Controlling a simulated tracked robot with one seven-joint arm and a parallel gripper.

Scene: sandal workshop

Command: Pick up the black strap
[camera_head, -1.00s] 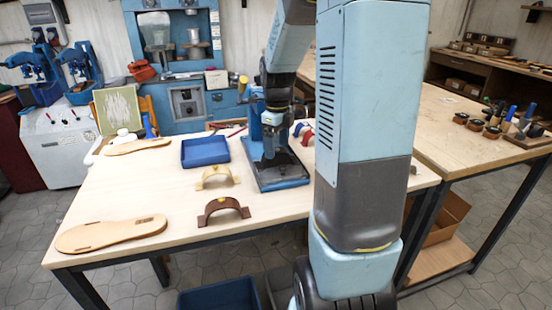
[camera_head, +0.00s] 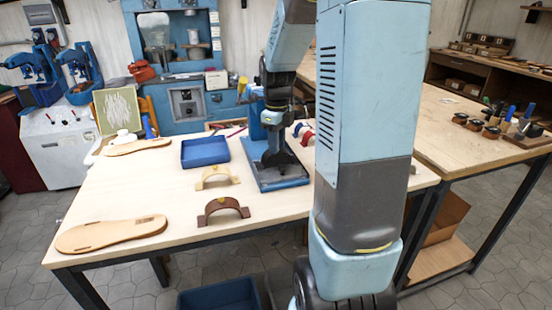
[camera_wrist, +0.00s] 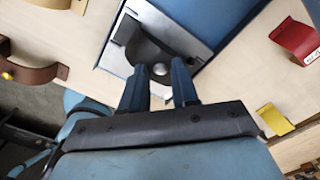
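The black strap (camera_wrist: 150,48) is a dark arched piece lying on the metal plate of the blue press base. A small round stud shows near the end of my gripper. In the head view the strap (camera_head: 281,159) is a dark shape at the foot of my gripper (camera_head: 273,150), partly hidden by it. In the wrist view my gripper (camera_wrist: 159,67) is open, its two dark blue fingers apart and pointing at the strap, with the stud between the tips. I cannot tell whether the fingers touch it.
A brown strap (camera_head: 222,207) and a cream strap (camera_head: 215,177) stand left of the press base (camera_head: 285,180). A blue tray (camera_head: 204,152) is behind them. A sandal sole (camera_head: 110,234) lies front left. Red (camera_wrist: 297,37) and yellow (camera_wrist: 274,118) pieces lie right in the wrist view.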

